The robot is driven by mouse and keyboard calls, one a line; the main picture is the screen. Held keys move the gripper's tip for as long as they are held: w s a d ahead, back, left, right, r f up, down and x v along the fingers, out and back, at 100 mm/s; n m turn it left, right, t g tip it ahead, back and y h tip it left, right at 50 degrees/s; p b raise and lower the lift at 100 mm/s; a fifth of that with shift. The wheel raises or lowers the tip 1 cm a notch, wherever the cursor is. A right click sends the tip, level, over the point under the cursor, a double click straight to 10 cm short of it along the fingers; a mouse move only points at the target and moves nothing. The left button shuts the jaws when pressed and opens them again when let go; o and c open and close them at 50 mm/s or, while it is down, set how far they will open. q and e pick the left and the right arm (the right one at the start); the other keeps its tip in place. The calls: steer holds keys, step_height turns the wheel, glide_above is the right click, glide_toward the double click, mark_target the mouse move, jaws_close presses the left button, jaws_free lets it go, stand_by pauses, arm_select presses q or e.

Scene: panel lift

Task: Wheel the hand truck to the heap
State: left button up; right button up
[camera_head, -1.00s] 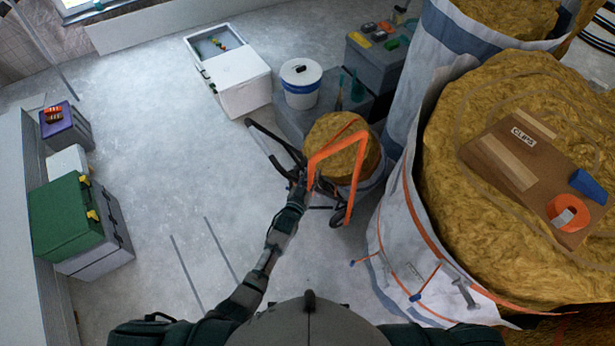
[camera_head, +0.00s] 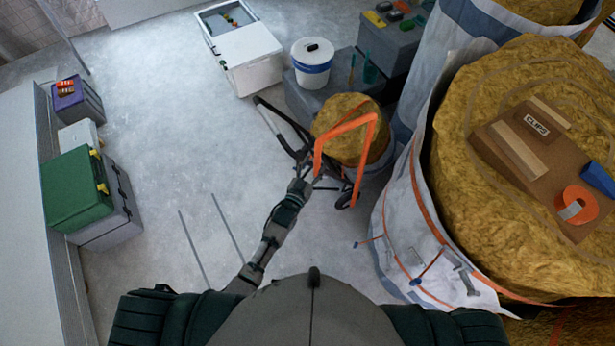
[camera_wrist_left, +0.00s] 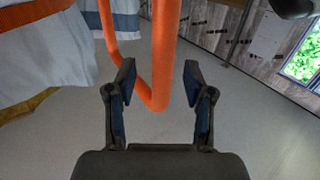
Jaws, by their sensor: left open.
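The hand truck has an orange frame handle (camera_head: 345,126) and dark lower parts with wheels. It stands ahead of me, with a round yellow-topped load (camera_head: 348,112) in a pale sack on it. My left gripper (camera_head: 309,176) is beside the near part of the orange frame. In the left wrist view, my left gripper (camera_wrist_left: 160,85) is open, and the orange bar (camera_wrist_left: 164,60) shows between its fingers, not clamped. The heap appears to be the large yellow fibrous mass (camera_head: 470,95) in white wrapping at the right. My right gripper is out of view.
A board with a roll of orange tape (camera_head: 577,205) lies on the heap. A white box (camera_head: 240,50), a white bucket (camera_head: 312,66) and grey cases (camera_head: 390,45) stand behind the hand truck. Green (camera_head: 77,188) and purple (camera_head: 77,100) cases line the left wall.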

arm_select(q)
steer(key=v, duration=0.7)
steer(key=shift+d, duration=0.1)
steer(key=s+a+f+g+y, duration=0.1)
steer(key=s+a+f+g, duration=0.3)
steer(key=f, duration=0.6)
steer(key=s+a+f+n+g+y, duration=0.1)
steer(key=s+a+f+y, duration=0.15)
steer(key=s+f, duration=0.6)
steer(key=s+a+f+g+y, duration=0.1)
steer(key=s+a+f+g, duration=0.2)
steer(key=f, duration=1)
steer(key=s+a+f+g, duration=0.2)
steer(key=s+a+f, duration=0.1)
steer(key=s, duration=0.6)
steer(key=s+a+f+g+y, duration=0.1)
steer(key=s+a+f+g, duration=0.2)
steer(key=s+f, duration=0.3)
steer(key=s+a+f+n+g+y, duration=0.1)
steer(key=s+a+f, duration=0.3)
steer(key=s, duration=0.9)
steer(key=shift+s+a+f+g, duration=0.25)
steer(key=shift+s+a+g, duration=0.15)
steer(key=shift+g, duration=0.4)
